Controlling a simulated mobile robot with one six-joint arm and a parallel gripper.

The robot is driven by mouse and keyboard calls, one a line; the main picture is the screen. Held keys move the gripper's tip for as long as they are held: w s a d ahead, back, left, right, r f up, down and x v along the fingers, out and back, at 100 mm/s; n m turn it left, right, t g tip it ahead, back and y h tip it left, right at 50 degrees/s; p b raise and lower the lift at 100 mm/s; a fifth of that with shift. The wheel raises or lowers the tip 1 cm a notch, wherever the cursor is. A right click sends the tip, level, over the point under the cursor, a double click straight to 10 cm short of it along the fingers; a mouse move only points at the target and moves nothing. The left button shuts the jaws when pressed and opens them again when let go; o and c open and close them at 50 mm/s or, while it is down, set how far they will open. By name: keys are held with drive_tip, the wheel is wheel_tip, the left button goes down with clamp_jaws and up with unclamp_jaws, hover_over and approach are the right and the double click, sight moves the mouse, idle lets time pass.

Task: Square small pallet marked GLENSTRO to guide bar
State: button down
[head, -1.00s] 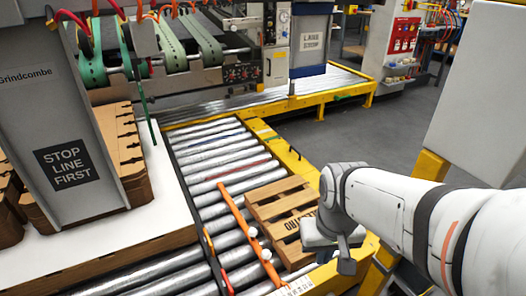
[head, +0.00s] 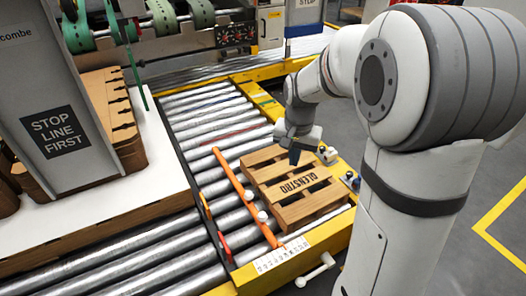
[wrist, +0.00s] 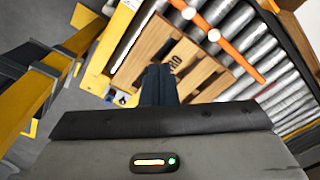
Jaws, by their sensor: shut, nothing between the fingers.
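The small wooden pallet (head: 309,208) marked GLENSTRO lies flat on the roller conveyor, its label facing up. The orange guide bar (head: 232,178) runs along its left side, with a narrow gap between them. Two white knobs sit on the bar near the pallet. My gripper (head: 294,158) is shut and empty, pointing down at the pallet's far right part. In the wrist view the closed dark fingers (wrist: 158,80) overlap the pallet (wrist: 142,45) and hide part of its label. I cannot tell whether they touch it. The bar (wrist: 238,55) also shows there.
A yellow frame (head: 345,228) edges the conveyor on the right, with small fittings on it. A STOP LINE FIRST panel (head: 54,132) and stacked brown cardboard (head: 112,115) stand at left. Bare rollers (head: 207,105) lie beyond the pallet.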

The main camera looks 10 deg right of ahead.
drive_tip(key=w+f+m+b, duration=0.1)
drive_tip(key=w+f+m, duration=0.3)
drive_tip(key=w+f, duration=0.85)
drive_tip(key=m, duration=0.4)
hover_over(278, 182)
drive_tip(key=s, duration=0.4)
wheel_tip(278, 182, down, 12)
drive_tip(key=shift+g, duration=0.4)
drive_tip(key=f+b, duration=0.1)
drive_tip(key=f, duration=0.2)
drive_tip(key=f+b, duration=0.2)
drive_tip(key=f, duration=0.1)
drive_tip(key=a+f+b, duration=0.1)
drive_tip(key=f+b, duration=0.1)
drive_tip(key=f, duration=0.2)
drive_tip(key=shift+f, duration=0.1)
drive_tip(key=shift+s+a+b, duration=0.2)
drive_tip(key=shift+a+b, duration=0.05)
drive_tip(key=shift+a, duration=0.35)
drive_tip(key=shift+s+a+b, duration=0.2)
drive_tip(key=shift+a, duration=0.35)
drive_tip(key=shift+s+a+r, duration=0.25)
drive_tip(key=shift+s+a, duration=0.05)
drive_tip(key=shift+a, duration=0.35)
